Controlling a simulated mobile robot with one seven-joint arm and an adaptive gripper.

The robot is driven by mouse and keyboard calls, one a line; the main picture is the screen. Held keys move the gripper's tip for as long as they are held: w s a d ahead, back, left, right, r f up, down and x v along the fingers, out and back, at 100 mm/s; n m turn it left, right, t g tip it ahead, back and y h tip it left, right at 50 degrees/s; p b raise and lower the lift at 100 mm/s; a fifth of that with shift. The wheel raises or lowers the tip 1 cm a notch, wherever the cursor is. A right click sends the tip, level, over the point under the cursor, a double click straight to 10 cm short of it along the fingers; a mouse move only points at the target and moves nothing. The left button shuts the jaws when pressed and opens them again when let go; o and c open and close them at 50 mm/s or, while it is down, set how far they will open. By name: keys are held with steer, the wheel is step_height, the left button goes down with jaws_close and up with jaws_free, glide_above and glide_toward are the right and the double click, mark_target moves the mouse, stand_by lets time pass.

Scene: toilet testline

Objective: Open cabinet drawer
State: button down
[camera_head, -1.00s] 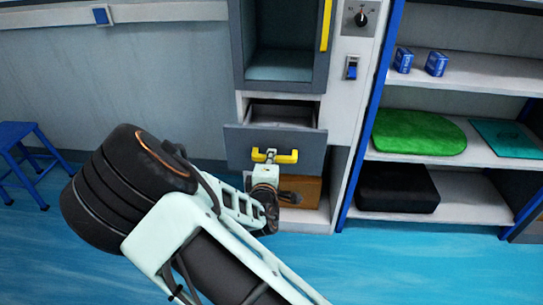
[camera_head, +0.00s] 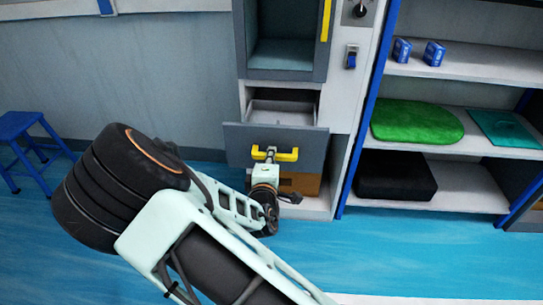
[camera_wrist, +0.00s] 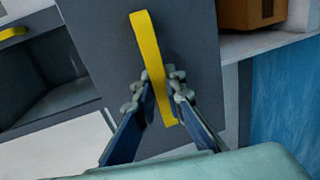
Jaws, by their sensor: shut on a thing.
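The cabinet drawer (camera_head: 236,139) has a grey front with a yellow handle (camera_head: 287,155). It stands pulled out from the cabinet, and its pale empty inside shows behind the front. My gripper (camera_head: 270,156) is at the middle of the handle. In the wrist view my gripper (camera_wrist: 162,92) has its two fingers on either side of the yellow handle (camera_wrist: 147,45), shut on it. The drawer front (camera_wrist: 195,50) fills the middle of that view.
An open compartment (camera_head: 283,55) is above the drawer, and a brown box (camera_head: 300,184) is below it. Shelves at right hold a green mat (camera_head: 415,120) and a black case (camera_head: 396,181). A blue stool (camera_head: 22,125) stands at left. Blue floor in front is clear.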

steer(key=c, duration=2)
jaws_free()
steer(key=shift+s, duration=0.1)
steer(key=v, duration=1.2)
steer(key=shift+d, duration=0.1)
